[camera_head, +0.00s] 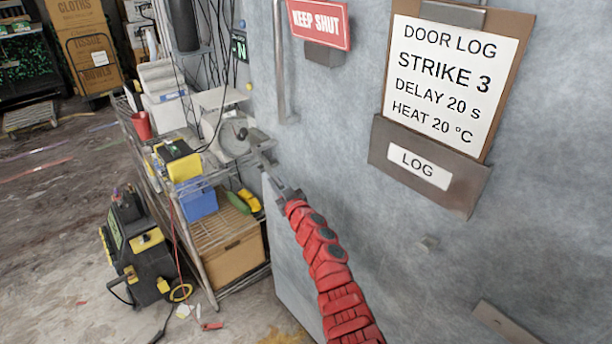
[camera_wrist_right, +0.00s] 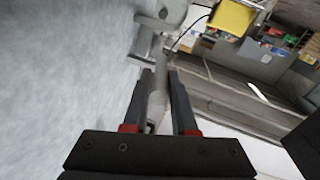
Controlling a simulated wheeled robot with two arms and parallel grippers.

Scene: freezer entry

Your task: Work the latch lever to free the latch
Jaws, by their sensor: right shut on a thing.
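The grey metal latch lever (camera_head: 263,157) runs from a round latch housing (camera_head: 234,136) at the edge of the pale grey freezer door (camera_head: 400,270). My right gripper (camera_head: 279,184), at the end of the red arm, is at the lever's near end. In the right wrist view the two dark fingers of my right gripper (camera_wrist_right: 160,78) stand on either side of the lever (camera_wrist_right: 157,95) and are shut on it. My left gripper is not in view.
The log board (camera_head: 446,80) hangs at the right. A loaded wire shelf (camera_head: 190,240) stands close left of the door. A black and yellow machine (camera_head: 135,250) stands on the floor.

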